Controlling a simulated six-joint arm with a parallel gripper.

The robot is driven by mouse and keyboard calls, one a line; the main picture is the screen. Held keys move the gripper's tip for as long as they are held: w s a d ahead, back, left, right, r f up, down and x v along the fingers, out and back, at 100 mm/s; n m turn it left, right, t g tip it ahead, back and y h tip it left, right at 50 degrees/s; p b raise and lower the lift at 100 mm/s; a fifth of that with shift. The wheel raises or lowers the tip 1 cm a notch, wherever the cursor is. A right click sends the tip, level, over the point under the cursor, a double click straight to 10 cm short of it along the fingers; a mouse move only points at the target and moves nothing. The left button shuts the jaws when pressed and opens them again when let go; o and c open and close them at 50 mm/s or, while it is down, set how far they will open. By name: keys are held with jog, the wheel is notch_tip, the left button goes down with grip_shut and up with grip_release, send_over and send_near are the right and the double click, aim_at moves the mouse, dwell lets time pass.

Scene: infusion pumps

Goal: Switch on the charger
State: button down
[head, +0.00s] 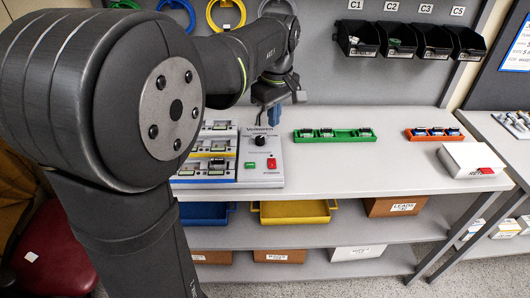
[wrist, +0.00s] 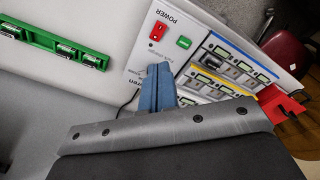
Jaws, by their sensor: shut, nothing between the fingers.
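The charger (head: 262,179) is a pale box on the bench with rows of bays on its left part. Its control panel has a red switch (head: 271,163), a green rectangle (head: 249,166) and a black knob (head: 260,140). In the wrist view the red switch (wrist: 157,32) sits beside the word POWER, with the green rectangle (wrist: 183,42) close by. My gripper (head: 273,117) is shut and empty above the back of the panel. Its blue fingers (wrist: 158,68) point toward the panel, apart from the switch, and hide part of it. I cannot tell the switch's position.
A green tray (head: 367,138) with several small devices lies right of the charger, and an orange tray (head: 461,138) farther right. A white box (head: 471,160) stands at the bench's right end. Black bins (head: 358,39) hang on the back wall. The bench between charger and white box is clear in front.

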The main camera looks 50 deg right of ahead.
aim_at(272, 165)
jog(key=n, duration=0.3)
jog(key=w+d+f+n+g+y, duration=0.1)
jog(key=n, duration=0.2)
jog(key=w+d+n, duration=0.1)
jog(key=n, duration=0.2)
jog(key=shift+w+f+n+g+y, duration=0.15)
jog(key=shift+n+g+y, duration=0.15)
jog(key=shift+g, duration=0.1)
jog(key=shift+f, duration=0.1)
jog(key=f, duration=0.9)
jog(key=s+a+f, duration=0.1)
jog(key=f, duration=0.3)
jog(key=shift+s+f, duration=0.1)
jog(key=shift+f, duration=0.3)
jog(key=shift+s+a+f, duration=0.1)
jog(key=shift+f, duration=0.1)
